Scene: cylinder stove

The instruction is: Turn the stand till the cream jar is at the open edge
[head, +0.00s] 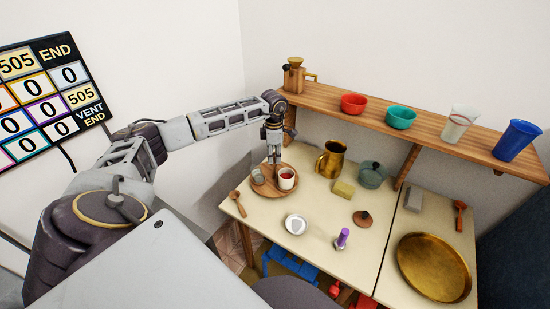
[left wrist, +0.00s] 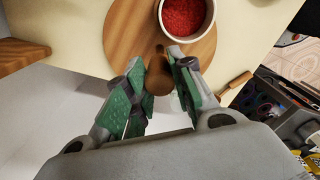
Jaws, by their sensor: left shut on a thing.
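The stand (head: 262,188) is a round wooden disc at the back left corner of the cream table. A cream-white jar with red contents (head: 287,179) stands on its right side; it also shows at the top of the left wrist view (left wrist: 187,38). A small grey jar (head: 258,177) stands on its left side. My left gripper (head: 274,160) reaches down over the stand. In the left wrist view its fingers (left wrist: 165,62) are shut on a brown knob (left wrist: 158,78) of the stand. My right gripper is not in view.
A wooden spoon (head: 237,202) lies left of the stand. A wooden shelf (head: 425,125) with cups runs above. Table between stand and dish is clear.

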